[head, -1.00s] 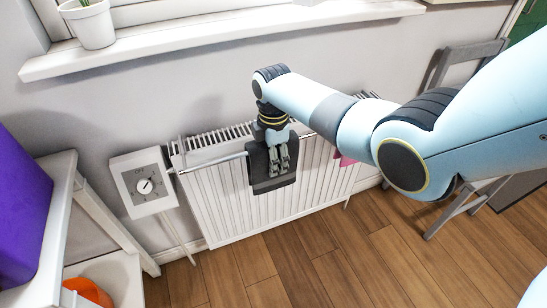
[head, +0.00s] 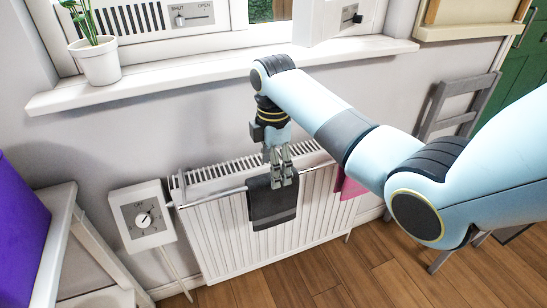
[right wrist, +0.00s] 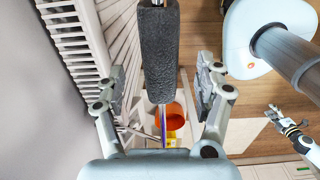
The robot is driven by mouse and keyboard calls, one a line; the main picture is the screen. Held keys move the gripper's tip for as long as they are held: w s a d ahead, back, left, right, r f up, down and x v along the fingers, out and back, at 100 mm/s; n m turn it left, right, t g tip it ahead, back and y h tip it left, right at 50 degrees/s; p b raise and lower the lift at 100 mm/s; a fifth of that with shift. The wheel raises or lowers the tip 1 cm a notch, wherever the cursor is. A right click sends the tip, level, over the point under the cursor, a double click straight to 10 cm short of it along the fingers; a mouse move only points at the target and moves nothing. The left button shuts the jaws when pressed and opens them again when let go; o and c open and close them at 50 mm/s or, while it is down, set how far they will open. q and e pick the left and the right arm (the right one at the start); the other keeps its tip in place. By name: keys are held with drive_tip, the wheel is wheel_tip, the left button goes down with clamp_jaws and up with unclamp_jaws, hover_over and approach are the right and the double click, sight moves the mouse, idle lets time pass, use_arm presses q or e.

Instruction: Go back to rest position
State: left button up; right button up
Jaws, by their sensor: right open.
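My right gripper (head: 281,180) is open in the head view, pointing down at the top of a dark grey cloth (head: 272,208). The cloth hangs over the rail (head: 215,196) in front of the white radiator (head: 227,237). In the right wrist view the open fingers (right wrist: 160,95) stand wide apart on either side of the cloth (right wrist: 158,60), with a gap on both sides. My left gripper (right wrist: 284,120) is small at the right edge of the right wrist view; its jaw opening is unclear. The head view does not show it.
A control box with a dial (head: 143,216) is left of the radiator. A pink cloth (head: 351,188) hangs at the right, partly behind my arm. A windowsill with a potted plant (head: 98,62) runs above. A grey chair (head: 455,105) stands at the right. An orange container (right wrist: 174,118) is below.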

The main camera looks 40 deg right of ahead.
drive_tip(key=shift+r, duration=1.25)
drive_tip(key=s+a+f+m+t, duration=0.1)
drive_tip(key=s+f+m, duration=0.2)
drive_tip(key=s+m, duration=0.55)
drive_tip(key=s+a+r+m+t, duration=0.1)
drive_tip(key=s+r+m, duration=0.25)
drive_tip(key=s, duration=0.55)
drive_tip(key=s+a+r+m+t, duration=0.15)
drive_tip(key=s+r, duration=0.25)
drive_tip(key=s, duration=0.5)
drive_tip(key=s+d+f+m+g+b, duration=0.1)
drive_tip(key=s+f, duration=0.1)
drive_tip(key=f, duration=1.3)
drive_tip(key=s+d+f+g, duration=0.1)
drive_tip(key=d+f, duration=0.1)
drive_tip(key=f, duration=1.2)
drive_tip(key=s+f, duration=1.4)
drive_tip(key=s, duration=0.3)
drive_tip(key=shift+d+f+h+b, duration=0.2)
drive_tip(key=shift+f+h+b, duration=0.2)
drive_tip(key=shift+s+m+g, duration=0.1)
drive_tip(key=shift+m+g, duration=0.15)
drive_tip(key=shift+g, duration=0.1)
